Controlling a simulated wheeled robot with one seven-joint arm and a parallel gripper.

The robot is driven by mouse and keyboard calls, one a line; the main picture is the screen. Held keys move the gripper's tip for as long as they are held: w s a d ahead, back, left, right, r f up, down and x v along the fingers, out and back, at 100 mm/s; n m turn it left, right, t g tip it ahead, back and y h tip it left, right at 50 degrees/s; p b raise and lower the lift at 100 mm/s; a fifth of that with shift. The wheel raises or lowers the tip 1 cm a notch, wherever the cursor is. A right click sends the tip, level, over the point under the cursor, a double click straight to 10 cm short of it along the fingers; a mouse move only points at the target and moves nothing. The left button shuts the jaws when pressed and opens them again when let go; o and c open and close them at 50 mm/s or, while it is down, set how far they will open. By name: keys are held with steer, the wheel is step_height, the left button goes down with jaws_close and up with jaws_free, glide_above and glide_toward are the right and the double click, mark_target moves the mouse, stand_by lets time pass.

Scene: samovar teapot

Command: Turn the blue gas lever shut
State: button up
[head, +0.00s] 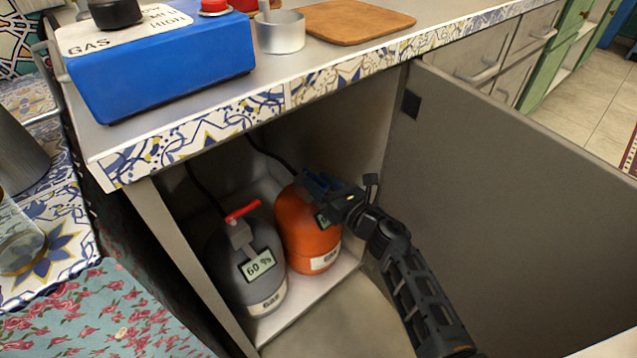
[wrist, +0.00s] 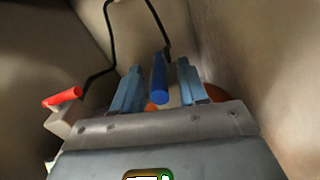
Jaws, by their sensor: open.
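The blue gas lever (wrist: 159,80) shows between the two fingers of my gripper (wrist: 160,72) in the wrist view. The fingers are open, one on each side, with a visible gap to the lever. In the head view my gripper (head: 318,183) reaches in from the right over the top of the orange gas cylinder (head: 303,238). It hides that cylinder's valve, and I cannot clearly tell the lever from the bluish fingers there. The orange cylinder's display is partly covered. In the wrist view only bits of orange show behind the fingers.
A grey gas cylinder (head: 228,268) with a red lever (head: 243,210) and a display reading 60 % stands left of the orange one. The open cabinet door (head: 500,190) is at the right. The countertop edge (head: 235,115) hangs above. Black hoses (wrist: 110,35) run behind.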

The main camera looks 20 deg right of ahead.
steer(key=shift+w+a, duration=0.15)
steer(key=shift+w, duration=0.25)
steer(key=shift+c, duration=0.2)
jaws_close()
